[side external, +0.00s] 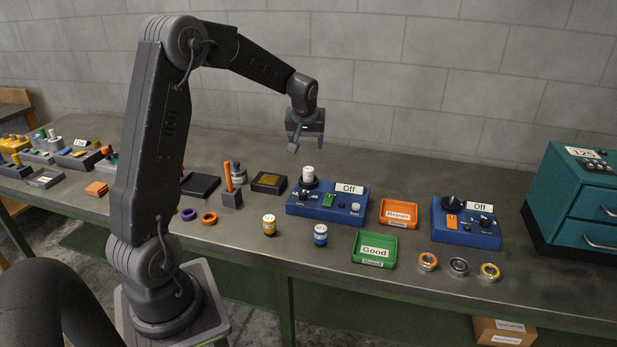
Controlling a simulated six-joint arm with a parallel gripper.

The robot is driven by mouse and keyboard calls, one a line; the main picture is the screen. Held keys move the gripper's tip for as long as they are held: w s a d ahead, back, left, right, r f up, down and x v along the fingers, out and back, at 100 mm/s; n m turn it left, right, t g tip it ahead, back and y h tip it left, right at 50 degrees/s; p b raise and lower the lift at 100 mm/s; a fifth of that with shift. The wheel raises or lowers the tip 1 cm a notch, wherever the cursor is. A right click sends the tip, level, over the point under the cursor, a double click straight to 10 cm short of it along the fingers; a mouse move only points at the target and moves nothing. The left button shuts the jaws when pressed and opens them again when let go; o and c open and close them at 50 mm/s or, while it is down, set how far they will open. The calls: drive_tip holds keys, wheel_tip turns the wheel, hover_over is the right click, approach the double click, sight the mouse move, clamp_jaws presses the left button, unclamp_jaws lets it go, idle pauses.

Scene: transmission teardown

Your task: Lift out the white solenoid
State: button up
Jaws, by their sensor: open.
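The white solenoid (308,172) stands upright in a dark round socket on the left part of a blue test box (328,206) marked "Off". My gripper (306,145) hangs above it, pointing down, open and empty. A gap shows between the fingertips and the solenoid's top. The solenoid's lower end is hidden in the socket.
A yellow solenoid (269,225) and a blue solenoid (320,235) stand in front of the box. A green "Good" tray (359,260), an orange "Repair" tray (385,221) and a second blue box (463,233) are to the right. An orange post (229,180) rises at left.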

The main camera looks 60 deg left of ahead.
sight(309, 169)
drive_tip(key=x, duration=1.4)
drive_tip(key=shift+a, duration=0.15)
drive_tip(key=c, duration=1)
drive_tip(key=shift+c, duration=0.6)
drive_tip(key=shift+w+r, duration=0.1)
